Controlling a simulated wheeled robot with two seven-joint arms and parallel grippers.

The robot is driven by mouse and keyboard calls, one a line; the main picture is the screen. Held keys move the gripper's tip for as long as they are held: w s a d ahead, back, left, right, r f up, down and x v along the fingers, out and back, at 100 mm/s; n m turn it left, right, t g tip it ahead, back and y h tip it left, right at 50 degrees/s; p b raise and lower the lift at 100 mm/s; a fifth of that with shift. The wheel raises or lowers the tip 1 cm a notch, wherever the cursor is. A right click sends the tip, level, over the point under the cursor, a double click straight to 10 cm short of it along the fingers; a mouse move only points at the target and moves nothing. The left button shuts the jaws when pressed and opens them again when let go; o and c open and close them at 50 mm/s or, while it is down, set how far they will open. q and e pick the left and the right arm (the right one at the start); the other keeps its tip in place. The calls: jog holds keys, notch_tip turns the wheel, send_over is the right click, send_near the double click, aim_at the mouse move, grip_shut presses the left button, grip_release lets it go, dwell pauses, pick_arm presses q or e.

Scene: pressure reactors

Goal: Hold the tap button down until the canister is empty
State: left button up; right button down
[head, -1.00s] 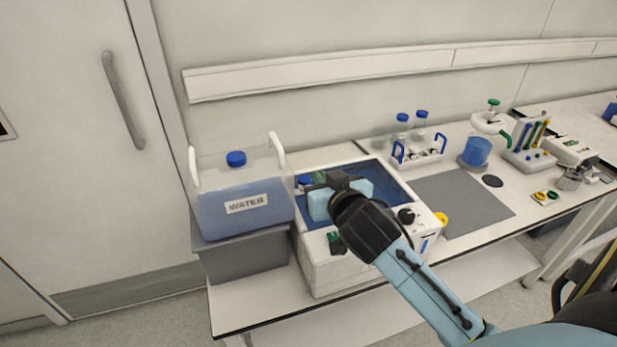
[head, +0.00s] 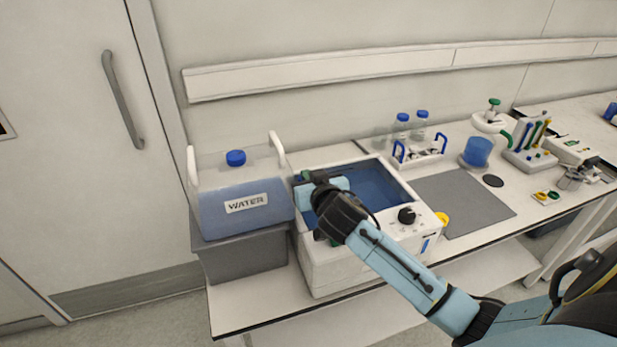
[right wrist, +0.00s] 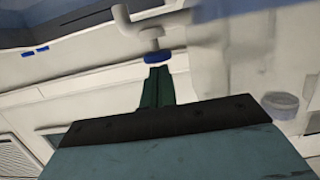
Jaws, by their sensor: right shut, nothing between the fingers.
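The clear canister (head: 243,208) labelled WATER stands on a grey stand at the left of the bench, more than half full of blue liquid. Its tap, a white pipe with a blue button (right wrist: 157,57), shows in the right wrist view; in the head view my gripper hides it. My right gripper (head: 303,177) is shut and empty at the canister's right side, above the bath's left edge. Its green fingertips (right wrist: 158,72) are right at the button; I cannot tell whether they touch or press it. My left gripper is out of view.
A white water bath (head: 340,262) with a blue basin and black knob stands right of the canister. A grey mat (head: 460,202) lies farther right. A bottle rack (head: 418,157) and a blue beaker (head: 477,152) stand behind it. The bench front edge is clear.

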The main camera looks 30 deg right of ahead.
notch_tip(320, 180, down, 2)
jog(key=shift+s+f+b, duration=0.1)
jog(key=shift+f+b, duration=0.15)
jog(key=shift+b, duration=0.3)
jog(key=shift+a+f, duration=0.15)
jog(key=shift+f, duration=0.1)
dwell(0.7)
jog(key=shift+r, duration=0.1)
dwell(6.3)
